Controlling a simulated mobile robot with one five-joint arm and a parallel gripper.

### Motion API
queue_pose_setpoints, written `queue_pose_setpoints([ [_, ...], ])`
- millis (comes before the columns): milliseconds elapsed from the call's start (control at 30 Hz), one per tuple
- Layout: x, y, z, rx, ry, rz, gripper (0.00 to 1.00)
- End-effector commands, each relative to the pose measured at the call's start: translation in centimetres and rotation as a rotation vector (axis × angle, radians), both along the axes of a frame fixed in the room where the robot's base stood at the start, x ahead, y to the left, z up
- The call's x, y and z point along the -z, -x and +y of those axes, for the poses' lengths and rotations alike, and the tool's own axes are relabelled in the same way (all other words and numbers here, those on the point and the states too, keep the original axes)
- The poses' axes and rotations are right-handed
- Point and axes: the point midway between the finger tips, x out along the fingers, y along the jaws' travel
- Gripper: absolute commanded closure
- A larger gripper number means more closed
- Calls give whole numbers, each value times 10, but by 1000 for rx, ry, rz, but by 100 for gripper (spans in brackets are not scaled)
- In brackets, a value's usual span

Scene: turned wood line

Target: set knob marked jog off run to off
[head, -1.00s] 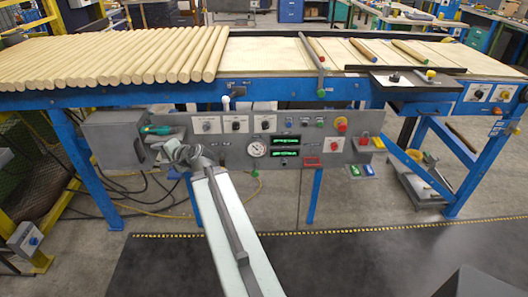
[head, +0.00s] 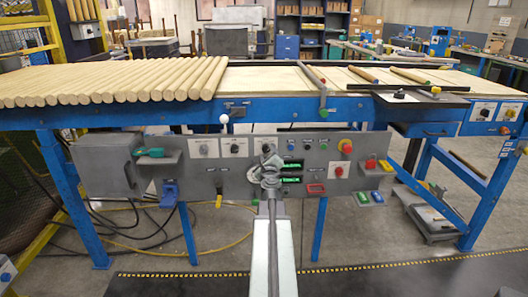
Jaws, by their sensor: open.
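The grey control panel (head: 230,175) hangs under the front of the blue table. Along its top are several knobs on light plates: a left knob (head: 203,148), a middle knob (head: 234,147) and a right knob (head: 264,145). Their markings are too small to read, so I cannot tell which is jog off run or where it points. My gripper (head: 267,166) is open and empty in front of the middle of the panel, just below the right knob. It hides the round gauge and part of the green displays (head: 291,164). I cannot tell whether it touches the panel.
A red mushroom button (head: 345,146) and a red button on a white plate (head: 338,170) sit right of the displays. A green-handled tool (head: 150,152) rests on the left shelf. A white ball (head: 224,118) stands above the panel. Wooden rods (head: 120,82) lie on the table.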

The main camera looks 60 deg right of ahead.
Motion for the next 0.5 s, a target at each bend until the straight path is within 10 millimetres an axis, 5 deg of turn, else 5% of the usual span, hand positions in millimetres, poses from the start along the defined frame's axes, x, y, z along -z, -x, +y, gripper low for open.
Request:
queue_pose_setpoints([
  [133, 0, -8, -20, -2, 1, 0, 46],
  [400, 0, -6, -23, 0, 1, 1, 46],
  [500, 0, -5, -24, 1, 1, 1, 74],
])
